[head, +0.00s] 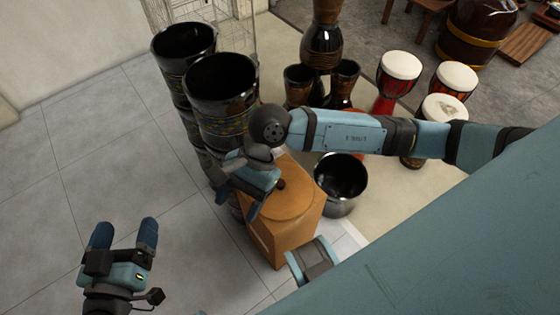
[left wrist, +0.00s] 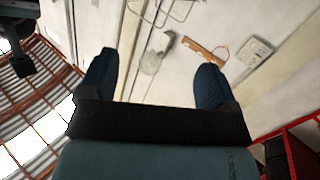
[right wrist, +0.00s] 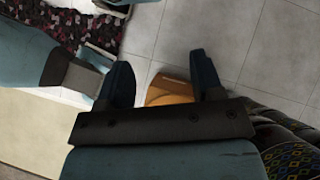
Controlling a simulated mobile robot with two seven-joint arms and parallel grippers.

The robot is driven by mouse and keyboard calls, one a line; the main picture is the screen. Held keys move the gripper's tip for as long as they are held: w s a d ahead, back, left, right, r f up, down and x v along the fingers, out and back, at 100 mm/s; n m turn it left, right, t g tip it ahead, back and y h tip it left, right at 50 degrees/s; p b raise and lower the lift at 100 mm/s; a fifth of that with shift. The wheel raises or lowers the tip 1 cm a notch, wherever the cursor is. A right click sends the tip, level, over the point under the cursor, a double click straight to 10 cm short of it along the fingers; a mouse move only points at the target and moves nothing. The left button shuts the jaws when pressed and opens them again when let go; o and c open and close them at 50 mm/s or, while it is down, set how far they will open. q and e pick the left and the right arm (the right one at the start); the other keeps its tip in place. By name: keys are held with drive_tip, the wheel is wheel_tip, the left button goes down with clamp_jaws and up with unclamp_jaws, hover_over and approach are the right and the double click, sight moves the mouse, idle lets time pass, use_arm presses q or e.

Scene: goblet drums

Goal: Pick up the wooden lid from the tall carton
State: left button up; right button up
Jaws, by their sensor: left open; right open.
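The tall carton (head: 284,240) is an orange-brown box standing on the floor near the middle of the head view. The round wooden lid (head: 297,204) lies on its top, with a small dark knob (head: 281,184). My right gripper (head: 236,198) is open and empty at the left side of the carton, fingers pointing down; its arm hides part of the lid's far side. In the right wrist view, an orange-brown part (right wrist: 168,92) shows between the open fingers; I cannot tell whether it is lid or carton. My left gripper (head: 124,228) is open and empty, well left of the carton.
Tall black drums (head: 222,88) stand close behind and left of the carton. A black pot (head: 341,180) stands right of it. Red drums with white heads (head: 400,66) and dark goblet drums (head: 325,45) stand further back. The tiled floor at left is clear.

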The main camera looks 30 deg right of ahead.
drive_tip(key=w+d+f+n+t+h+b, duration=0.3)
drive_tip(key=w+d+f+h+b, duration=0.15)
drive_tip(key=d+f, duration=0.3)
drive_tip(key=n+t+h+b, duration=0.1)
drive_tip(key=t+h, duration=0.1)
drive_tip(key=h, duration=0.2)
approach(280, 183)
drive_tip(key=f+b, duration=0.2)
drive_tip(key=f, duration=0.2)
drive_tip(key=shift+w+d+f+b, duration=0.2)
drive_tip(key=shift+w+f+b, duration=0.1)
drive_tip(key=shift+w+b, duration=0.1)
drive_tip(key=shift+d+f, duration=0.1)
drive_tip(key=shift+f, duration=0.55)
wheel_tip(280, 183, down, 5)
drive_tip(key=b, duration=0.3)
drive_tip(key=shift+w+d+r, duration=0.15)
drive_tip(key=shift+d+r, duration=0.05)
use_arm(q)
wheel_tip(280, 183, down, 6)
drive_tip(key=m+h, duration=0.1)
drive_tip(key=m, duration=0.1)
drive_tip(key=shift+w+d+h, duration=0.25)
drive_tip(key=shift+d+h, duration=0.05)
drive_tip(key=shift+h, duration=0.1)
use_arm(e)
clamp_jaws()
